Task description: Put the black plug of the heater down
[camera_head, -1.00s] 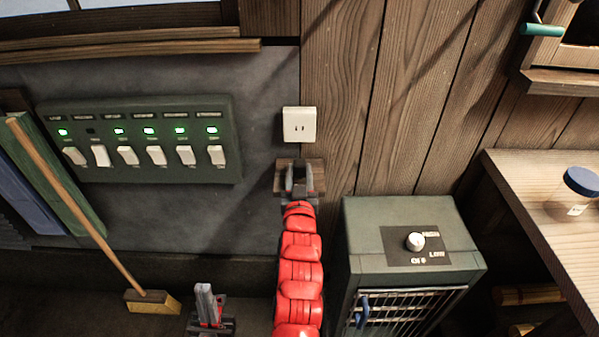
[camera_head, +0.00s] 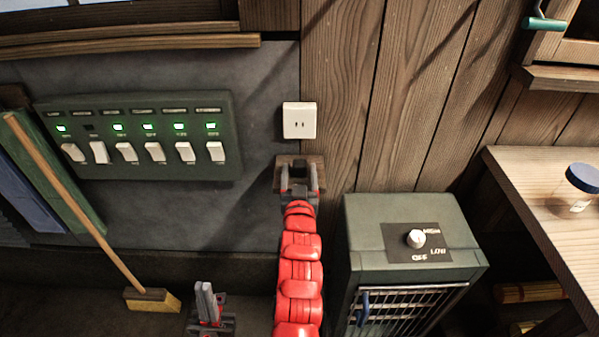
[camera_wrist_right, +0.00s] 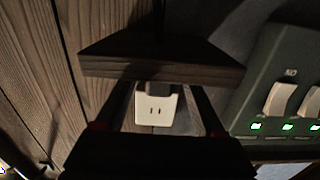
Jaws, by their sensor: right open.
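The black plug (camera_head: 299,169) is a small dark block on a little wooden wall shelf (camera_head: 281,183), below the white wall socket (camera_head: 299,121). My right gripper (camera_head: 299,180) is at the shelf with its fingers apart, one on each side of the plug. In the right wrist view a dark block, apparently the plug (camera_wrist_right: 154,88), shows at the shelf edge (camera_wrist_right: 160,66), in front of the socket (camera_wrist_right: 155,112). I cannot tell whether a finger still touches it. The green heater (camera_head: 405,230) stands at right. My left gripper (camera_head: 206,290) is low, its fingers together and empty.
A green switch panel (camera_head: 140,137) with several lit switches is on the wall at left. A broom (camera_head: 152,300) leans below it. A wooden table (camera_head: 545,215) with a blue-lidded jar (camera_head: 581,188) is at right. The wall around the socket is clear.

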